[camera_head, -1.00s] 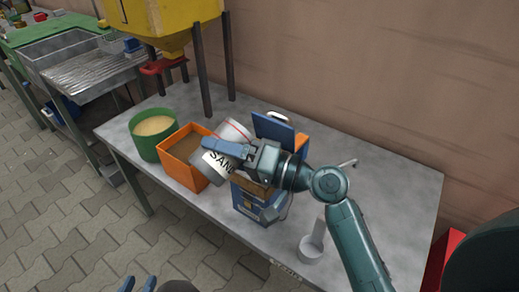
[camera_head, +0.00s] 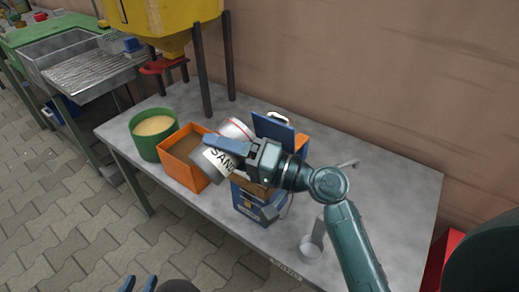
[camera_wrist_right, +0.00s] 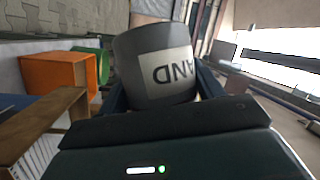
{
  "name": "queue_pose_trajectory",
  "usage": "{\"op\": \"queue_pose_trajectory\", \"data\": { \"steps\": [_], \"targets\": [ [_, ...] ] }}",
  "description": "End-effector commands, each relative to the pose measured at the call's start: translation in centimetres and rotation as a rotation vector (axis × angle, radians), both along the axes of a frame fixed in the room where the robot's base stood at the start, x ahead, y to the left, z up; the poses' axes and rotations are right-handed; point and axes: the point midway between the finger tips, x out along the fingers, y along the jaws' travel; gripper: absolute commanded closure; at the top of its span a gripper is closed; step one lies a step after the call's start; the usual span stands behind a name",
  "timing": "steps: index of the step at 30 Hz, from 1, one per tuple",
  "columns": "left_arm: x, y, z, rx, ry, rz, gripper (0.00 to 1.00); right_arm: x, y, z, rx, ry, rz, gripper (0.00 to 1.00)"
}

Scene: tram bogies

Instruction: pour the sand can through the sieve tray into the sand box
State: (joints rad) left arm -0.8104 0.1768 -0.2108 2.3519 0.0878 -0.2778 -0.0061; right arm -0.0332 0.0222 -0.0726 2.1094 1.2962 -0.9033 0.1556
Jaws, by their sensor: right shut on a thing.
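The sand can (camera_head: 212,163), grey and white with a SAND label and a red band, is tilted beside the orange box. Its grey end is over that box's right edge. My right gripper (camera_head: 228,150) is shut around the can, which also shows in the right wrist view (camera_wrist_right: 150,50). The orange box (camera_head: 189,178) has brown content. A blue box (camera_head: 250,203) with a raised lid and a wooden frame stands under my right wrist, partly hidden. I cannot tell which is the sieve tray, or whether sand is falling.
A green tub (camera_head: 148,148) of pale sand stands left of the orange box. A yellow hopper (camera_head: 165,22) on dark legs stands behind. A grey holder (camera_head: 312,246) stands near the front edge. The table (camera_head: 380,200) is mostly clear on the right. A sink bench (camera_head: 85,65) is further left.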

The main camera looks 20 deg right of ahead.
Motion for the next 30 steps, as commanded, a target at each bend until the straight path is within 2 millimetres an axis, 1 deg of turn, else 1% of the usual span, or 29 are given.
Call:
{"op": "queue_pose_trajectory", "data": {
  "steps": [30],
  "targets": [
    [-0.37,0.12,-0.26,0.001,-0.006,0.004,0.71,0.32,-0.59,-0.09,0.064,0.032,0.0,0.58]
  ]
}}
